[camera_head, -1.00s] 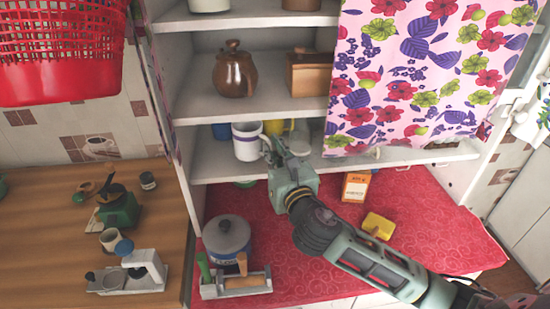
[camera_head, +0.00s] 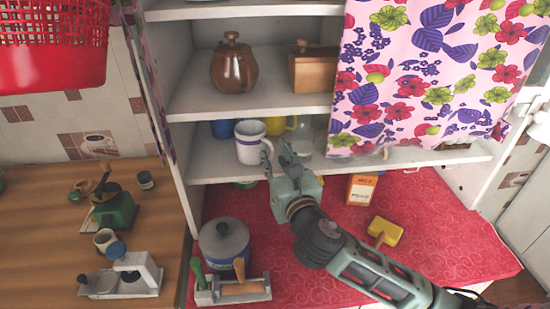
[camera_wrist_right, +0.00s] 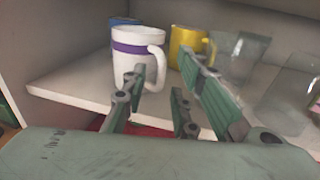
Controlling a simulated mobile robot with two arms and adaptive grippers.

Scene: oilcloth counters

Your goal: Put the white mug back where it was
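The white mug (camera_head: 250,147) with a purple band stands upright on the lower shelf (camera_head: 215,172), near its left end. In the right wrist view the mug (camera_wrist_right: 133,73) has its handle turned toward my right gripper (camera_wrist_right: 165,78). The fingers are apart, with the handle showing between the tips in the picture; I see no grip on it. In the head view my right gripper (camera_head: 275,155) is at the shelf's front edge, just right of and below the mug. My left gripper is not in view.
A yellow mug (camera_wrist_right: 187,46) and clear glasses (camera_wrist_right: 243,55) stand behind and right of the white mug. A blue mug (camera_head: 223,129) is behind its left side. A floral curtain (camera_head: 420,75) covers the right shelves. A pot (camera_head: 224,240) stands on the red counter below.

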